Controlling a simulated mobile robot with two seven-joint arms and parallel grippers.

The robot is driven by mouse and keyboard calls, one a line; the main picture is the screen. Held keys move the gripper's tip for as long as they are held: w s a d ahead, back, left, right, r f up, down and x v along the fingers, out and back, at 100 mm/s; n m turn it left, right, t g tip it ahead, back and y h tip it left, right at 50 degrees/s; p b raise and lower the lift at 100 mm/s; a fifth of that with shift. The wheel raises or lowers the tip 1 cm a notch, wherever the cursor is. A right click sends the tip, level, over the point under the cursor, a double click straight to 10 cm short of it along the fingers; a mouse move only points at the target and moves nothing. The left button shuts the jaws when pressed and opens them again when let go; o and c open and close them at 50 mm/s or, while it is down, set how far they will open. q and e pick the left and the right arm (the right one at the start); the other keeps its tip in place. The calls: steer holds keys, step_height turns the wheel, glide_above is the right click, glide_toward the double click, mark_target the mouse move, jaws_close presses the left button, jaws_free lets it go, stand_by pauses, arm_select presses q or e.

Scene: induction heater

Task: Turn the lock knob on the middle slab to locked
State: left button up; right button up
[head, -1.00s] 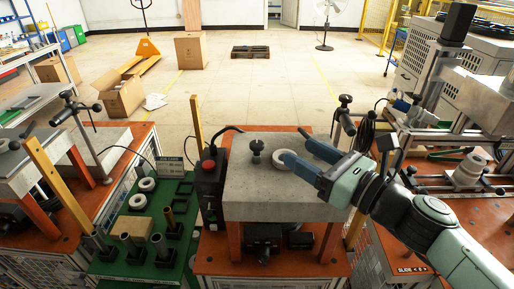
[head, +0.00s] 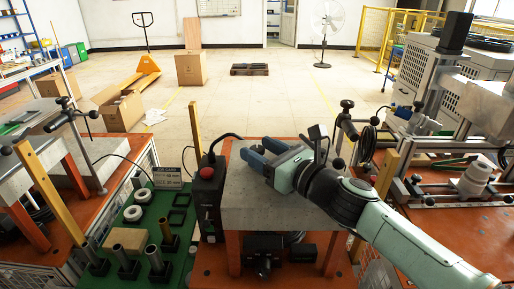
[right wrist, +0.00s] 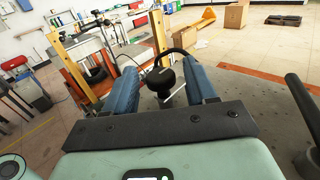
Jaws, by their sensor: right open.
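The middle slab (head: 240,205) is a grey block on orange legs in the head view. My right gripper (head: 258,151) is over the slab's top, its blue fingers pointing left. In the right wrist view, the black lock knob (right wrist: 160,80) stands between the two open fingers (right wrist: 161,72), with a gap visible on each side. A small pale strip shows at the knob's lower right. In the head view the gripper hides the knob and the white ring seen earlier on the slab. My left gripper is out of view.
A black control box with a red button (head: 206,173) stands directly left of the slab. A yellow post (head: 195,133) rises behind the box. A green board (head: 130,262) with rings and cylinders lies further left. A black-handled post (head: 347,115) stands to the right.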

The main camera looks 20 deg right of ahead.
steer(key=shift+x, duration=0.8)
